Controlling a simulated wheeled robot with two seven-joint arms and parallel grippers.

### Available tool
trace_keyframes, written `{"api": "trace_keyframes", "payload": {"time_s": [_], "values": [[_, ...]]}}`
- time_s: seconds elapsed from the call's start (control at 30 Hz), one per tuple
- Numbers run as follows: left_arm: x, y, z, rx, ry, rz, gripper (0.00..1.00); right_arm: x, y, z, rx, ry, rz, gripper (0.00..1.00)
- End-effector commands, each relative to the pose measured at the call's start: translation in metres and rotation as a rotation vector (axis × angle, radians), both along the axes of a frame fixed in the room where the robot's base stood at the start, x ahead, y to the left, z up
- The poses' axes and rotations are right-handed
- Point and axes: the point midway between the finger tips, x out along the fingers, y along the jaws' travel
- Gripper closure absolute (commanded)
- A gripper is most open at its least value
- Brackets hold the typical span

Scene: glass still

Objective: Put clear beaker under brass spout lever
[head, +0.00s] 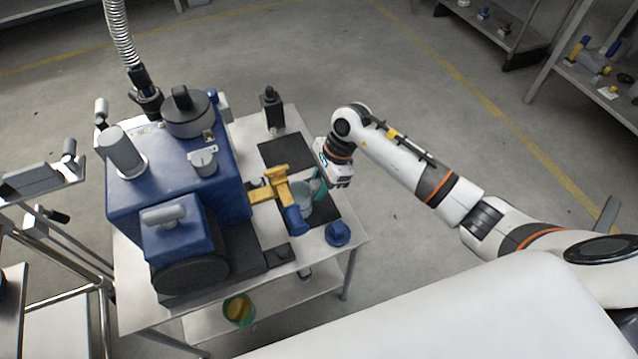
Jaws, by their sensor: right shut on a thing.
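The brass spout lever (268,192) sticks out to the right from the blue machine (180,190) and has a blue end piece. The clear beaker (304,207) is a pale, see-through cup just right of and partly behind the brass lever, over a dark mat. The lever hides part of it, so I cannot tell whether its mouth is right below the spout or whether its base touches the mat. My right gripper (318,187) reaches in from the right and is shut on the beaker at its upper right side. My left gripper is not in view.
The machine stands on a light table (352,240). A dark bottle (272,108) stands at the back, and a blue knobbed piece (338,233) at the right front corner. A green container (239,309) is on the lower shelf. A cart is at the left; floor is clear behind.

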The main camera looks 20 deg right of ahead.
Motion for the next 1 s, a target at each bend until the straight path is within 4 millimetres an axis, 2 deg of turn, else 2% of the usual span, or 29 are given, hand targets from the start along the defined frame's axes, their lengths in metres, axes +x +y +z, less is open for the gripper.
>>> {"api": "trace_keyframes", "payload": {"time_s": [0.23,0.27,0.4,0.8,0.87,1.0], "values": [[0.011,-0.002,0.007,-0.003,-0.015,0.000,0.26,0.000,0.000,-0.002,0.000,-0.001,0.000,1.00],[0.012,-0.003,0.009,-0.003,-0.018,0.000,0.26,0.000,0.000,-0.003,0.000,-0.001,0.000,0.72],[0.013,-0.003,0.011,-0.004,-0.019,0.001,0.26,0.000,0.000,-0.002,0.000,-0.001,0.000,0.52],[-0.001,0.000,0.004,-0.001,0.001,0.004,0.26,0.000,0.000,0.002,0.001,0.000,0.000,0.52],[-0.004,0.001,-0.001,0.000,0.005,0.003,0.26,0.001,-0.004,0.010,-0.002,-0.004,-0.001,0.52],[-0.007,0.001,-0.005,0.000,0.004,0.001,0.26,0.002,-0.015,0.038,-0.002,-0.005,0.000,0.52]]}}
